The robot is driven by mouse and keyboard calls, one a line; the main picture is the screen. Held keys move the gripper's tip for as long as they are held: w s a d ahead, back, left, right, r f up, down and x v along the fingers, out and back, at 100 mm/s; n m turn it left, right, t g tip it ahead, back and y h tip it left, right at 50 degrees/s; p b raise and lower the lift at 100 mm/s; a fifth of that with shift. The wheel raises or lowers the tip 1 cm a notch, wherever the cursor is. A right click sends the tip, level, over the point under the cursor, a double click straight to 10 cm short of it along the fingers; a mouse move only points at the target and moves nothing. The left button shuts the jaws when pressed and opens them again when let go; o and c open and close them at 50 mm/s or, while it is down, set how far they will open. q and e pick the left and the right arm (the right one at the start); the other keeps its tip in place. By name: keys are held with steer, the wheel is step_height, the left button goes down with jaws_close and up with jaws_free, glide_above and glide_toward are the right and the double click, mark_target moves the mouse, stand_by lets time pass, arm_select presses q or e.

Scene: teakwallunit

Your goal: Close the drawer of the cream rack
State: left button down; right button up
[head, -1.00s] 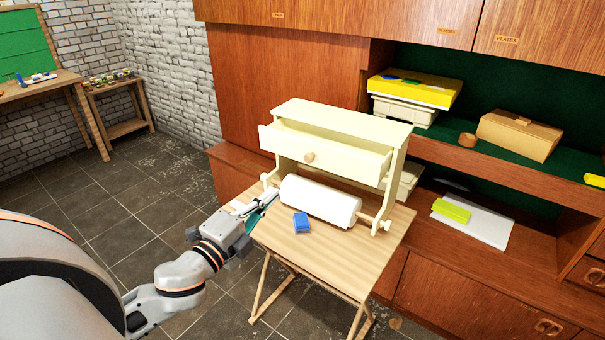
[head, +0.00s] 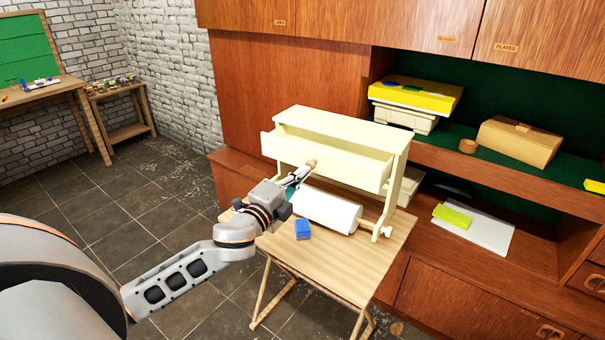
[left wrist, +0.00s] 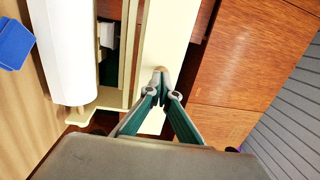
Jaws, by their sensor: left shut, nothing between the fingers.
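The cream rack (head: 398,170) stands on a small wooden folding table. Its drawer (head: 338,164) is pulled out toward the front, and the open top of the drawer shows. My left gripper (head: 308,170) is shut and empty, with its fingertips at the round wooden knob (head: 311,163) on the drawer front. In the left wrist view the fingertips (left wrist: 161,72) are together over the knob (left wrist: 160,69), in front of the cream drawer front (left wrist: 166,45). I cannot tell whether they press on it. My right gripper is not in view.
A white paper roll (head: 328,210) hangs under the drawer, close below my left gripper. The wooden wall unit (head: 285,85) stands behind.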

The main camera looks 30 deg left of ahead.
mark_target(315, 164)
arm_select(q)
steer(key=shift+w, duration=0.25)
steer(key=w, duration=0.9)
steer(key=shift+d, duration=0.1)
steer(key=shift+s, duration=0.1)
